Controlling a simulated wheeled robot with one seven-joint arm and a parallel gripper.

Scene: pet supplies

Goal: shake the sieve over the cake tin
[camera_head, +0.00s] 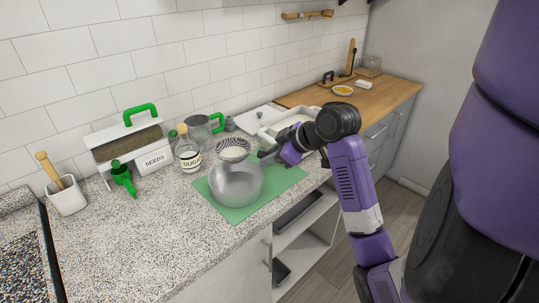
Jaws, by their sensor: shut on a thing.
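The cake tin (236,190) is a round, silver metal vessel standing on a green mat (282,189) on the counter. The sieve (233,146) is a small round thing with a dark, striped rim and something pale in its bowl. It shows just behind the tin's far rim; I cannot tell how high it is or whether it overlaps the tin. My gripper (267,154) is at the sieve's right side, shut on what looks like its handle. The purple wrist comes in from the right and hides part of the handle.
A sugar jar (188,155) and a glass jug with a green handle (198,134) stand close behind. A seeds box (153,160) and a green scoop (122,177) are at left. A white tray (297,121) lies behind my wrist. The front left counter is clear.

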